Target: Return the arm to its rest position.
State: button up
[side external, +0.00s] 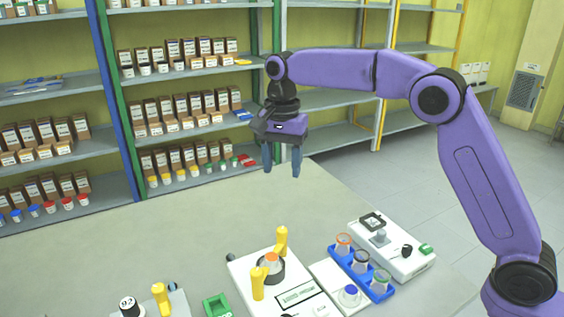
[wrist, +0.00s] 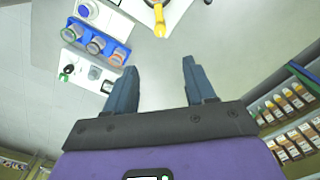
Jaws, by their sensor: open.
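My gripper (side external: 282,160) hangs from my purple arm, pointing down, well above the back part of the grey table (side external: 200,225). Its two blue-grey fingers are apart, with nothing between them. In the wrist view my gripper (wrist: 160,90) shows the same open fingers with bare tabletop beyond them. The arm is raised and bent, and it touches nothing on the table.
In front of the gripper stand a white device with yellow handles (side external: 293,297), a blue rack with several jars (side external: 375,288) and a white instrument (side external: 405,257). A green tray (side external: 217,305) sits front left. Shelves of boxes (side external: 190,108) stand behind. The table's back half is clear.

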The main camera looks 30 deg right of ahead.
jog(key=s+d+f+n, duration=0.1)
jog(key=s+d+n, duration=0.1)
jog(key=s+n, duration=0.45)
jog(key=s+d+n, duration=0.2)
jog(key=s+n, duration=0.2)
jog(key=s, duration=0.6)
jog(key=s+d+f+n, duration=0.3)
jog(key=s+d+n, duration=0.2)
jog(key=s, duration=0.5)
jog(key=s+d+f+n, duration=0.4)
jog(key=s+d+n, duration=0.2)
jog(key=s, duration=0.5)
jog(key=d, duration=0.2)
jog(key=shift+s+d, duration=0.3)
jog(key=shift+d, duration=0.1)
jog(key=shift+r, duration=0.1)
